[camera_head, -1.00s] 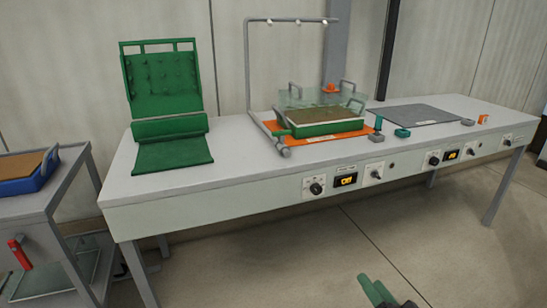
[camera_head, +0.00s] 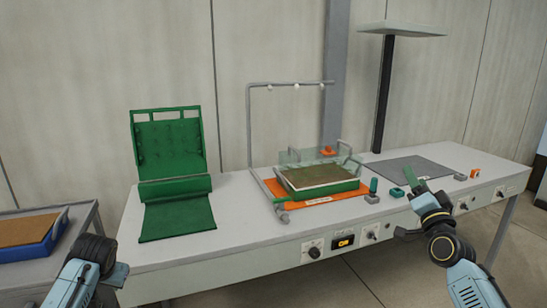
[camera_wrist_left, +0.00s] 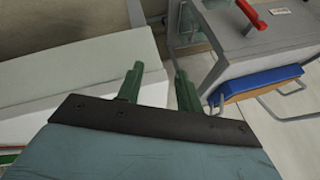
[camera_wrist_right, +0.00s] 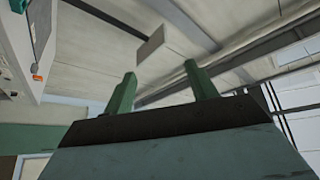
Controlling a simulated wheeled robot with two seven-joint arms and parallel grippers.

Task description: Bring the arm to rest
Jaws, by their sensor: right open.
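My right arm reaches up from the lower right in the head view. Its gripper (camera_head: 422,186) points upward in front of the grey mat on the bench. In the right wrist view my right gripper (camera_wrist_right: 160,70) has its two green fingers apart with nothing between them, facing the ceiling. My left arm shows at the lower left of the head view, its fingers not clearly visible there. In the left wrist view my left gripper (camera_wrist_left: 160,75) has its green fingers apart and empty, above the gap between the bench and the side cart.
The long bench (camera_head: 240,245) holds a green folded stand (camera_head: 175,165), a tray (camera_head: 320,188) on an orange mat (camera_head: 285,205), a pipe frame (camera_head: 249,125) and a grey mat (camera_head: 395,172). A cart with a blue tray (camera_head: 35,245) stands left. A black post (camera_head: 383,95) rises behind.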

